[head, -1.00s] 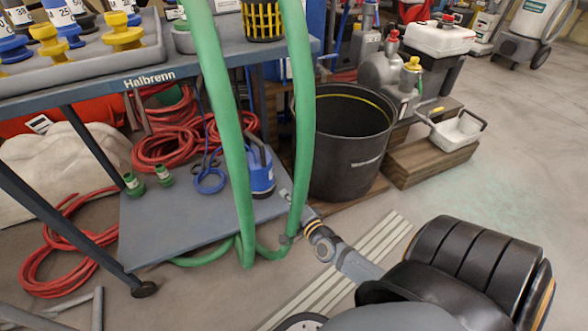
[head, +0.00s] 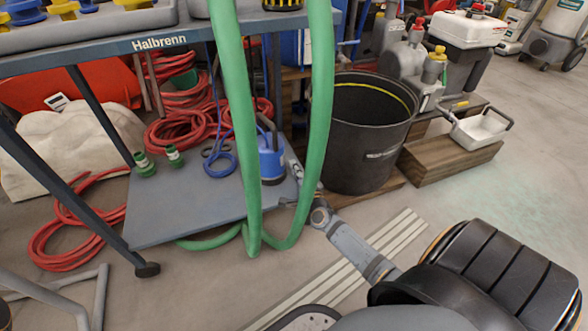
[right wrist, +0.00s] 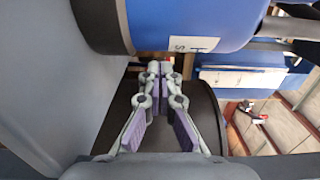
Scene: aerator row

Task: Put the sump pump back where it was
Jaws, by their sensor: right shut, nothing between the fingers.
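The blue sump pump (head: 271,160) stands upright on the grey lower shelf (head: 185,212) of the cart, between the two hanging runs of green hose (head: 246,120). In the right wrist view the pump's blue body (right wrist: 195,20), with a white label, fills the top, close to the fingers. My right gripper (head: 294,170) is beside the pump, on its right, at the shelf's right edge and partly hidden by the hose. Its fingers (right wrist: 161,75) are shut and empty in the right wrist view. My left gripper is not in view.
A black bin (head: 362,140) stands just right of my right gripper. Coiled red hose (head: 185,130), a blue loop (head: 220,165) and two green fittings (head: 146,165) lie left of the pump. The cart's leg (head: 105,225) stands at left.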

